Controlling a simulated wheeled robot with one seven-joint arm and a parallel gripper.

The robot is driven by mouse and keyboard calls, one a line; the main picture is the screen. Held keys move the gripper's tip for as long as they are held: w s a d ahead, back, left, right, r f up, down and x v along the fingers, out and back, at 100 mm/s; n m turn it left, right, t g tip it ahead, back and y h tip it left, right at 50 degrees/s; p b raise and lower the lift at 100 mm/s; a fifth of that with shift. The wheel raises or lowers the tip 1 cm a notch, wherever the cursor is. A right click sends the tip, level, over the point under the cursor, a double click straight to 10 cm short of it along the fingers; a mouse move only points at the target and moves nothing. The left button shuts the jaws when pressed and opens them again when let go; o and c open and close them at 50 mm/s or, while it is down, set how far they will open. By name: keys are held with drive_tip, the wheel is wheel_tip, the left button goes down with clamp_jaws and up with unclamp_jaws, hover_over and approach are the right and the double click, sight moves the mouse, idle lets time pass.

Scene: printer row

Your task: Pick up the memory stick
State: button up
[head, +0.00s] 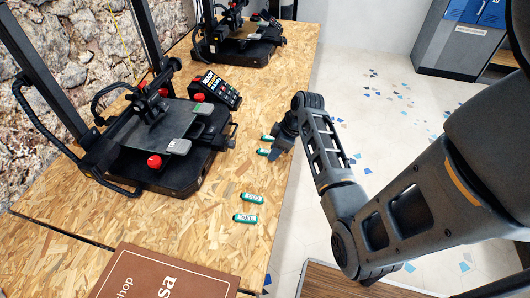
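Several small green-and-white sticks, which look like memory sticks, lie on the wooden worktop (205,225). Two are in the foreground: one stick (252,198) and, just below it, another stick (245,218). Two more lie farther back, an upper stick (267,138) and a lower stick (263,152). My gripper (279,150) is at the right edge of the worktop, close beside the two farther sticks. It is dark and small in the head view, and its fingers cannot be made out. I cannot tell if it touches a stick.
A black 3D printer (150,150) with red knobs stands left of the sticks, with a control box (215,88) behind it. Another printer (240,45) stands at the back. A brown box (165,275) lies at the front. Open floor (350,110) lies right of the worktop.

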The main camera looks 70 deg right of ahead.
clamp_jaws()
drive_tip(key=shift+r, duration=0.1)
